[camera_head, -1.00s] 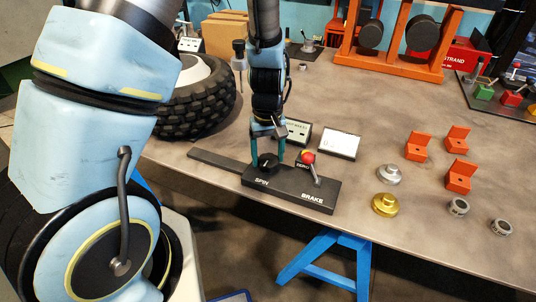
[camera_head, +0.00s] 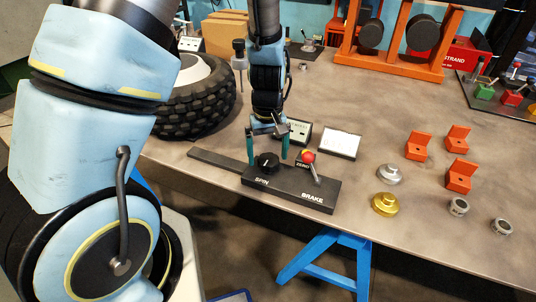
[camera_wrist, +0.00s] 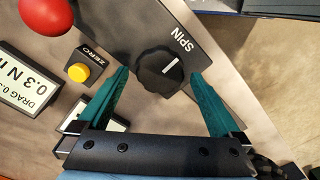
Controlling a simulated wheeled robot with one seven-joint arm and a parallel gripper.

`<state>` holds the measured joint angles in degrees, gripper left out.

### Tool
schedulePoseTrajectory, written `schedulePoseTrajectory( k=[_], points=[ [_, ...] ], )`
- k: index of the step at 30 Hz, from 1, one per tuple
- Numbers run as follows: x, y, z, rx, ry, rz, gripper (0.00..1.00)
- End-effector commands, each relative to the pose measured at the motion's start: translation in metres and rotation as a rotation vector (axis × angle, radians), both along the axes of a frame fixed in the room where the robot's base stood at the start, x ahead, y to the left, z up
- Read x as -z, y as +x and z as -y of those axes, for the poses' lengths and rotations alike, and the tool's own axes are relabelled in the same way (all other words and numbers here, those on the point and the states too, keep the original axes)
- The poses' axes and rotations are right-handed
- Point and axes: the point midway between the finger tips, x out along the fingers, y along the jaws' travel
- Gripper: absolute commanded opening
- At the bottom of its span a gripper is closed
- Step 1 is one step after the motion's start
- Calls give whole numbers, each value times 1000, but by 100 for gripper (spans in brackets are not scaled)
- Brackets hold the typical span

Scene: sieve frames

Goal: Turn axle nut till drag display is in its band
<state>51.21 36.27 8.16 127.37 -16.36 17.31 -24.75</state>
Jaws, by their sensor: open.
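My gripper (camera_head: 267,160) is open, its teal fingers on either side of the black SPIN knob (camera_head: 267,162) on the dark control base (camera_head: 290,188). In the wrist view, the fingers (camera_wrist: 160,73) stand apart with the knob (camera_wrist: 158,70) between and just beyond their tips; its white mark shows. The drag sign (camera_wrist: 30,85) is cut off at the left of the wrist view and reads about 0.3 N m; its band is too small to read. The axle nut is not clearly visible.
A red-balled BRAKE lever (camera_head: 308,157) and yellow ZERO button (camera_wrist: 78,72) sit beside the knob. Gold (camera_head: 385,204) and silver (camera_head: 390,174) flanged parts, orange blocks (camera_head: 459,177) and grey rings (camera_head: 459,206) lie right. The front right bench surface is partly clear.

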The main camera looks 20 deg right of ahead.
Motion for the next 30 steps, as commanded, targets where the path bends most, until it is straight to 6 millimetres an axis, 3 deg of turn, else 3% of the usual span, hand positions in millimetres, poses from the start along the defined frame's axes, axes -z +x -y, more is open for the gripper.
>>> schedulePoseTrajectory(
  k=[15, 21, 30],
  points=[
    [-87, 1, 1, 1, -4, 4, 100],
    [-102, 0, 0, 1, -1, 1, 100],
    [-103, 0, 0, 0, -1, 1, 100]
  ],
)
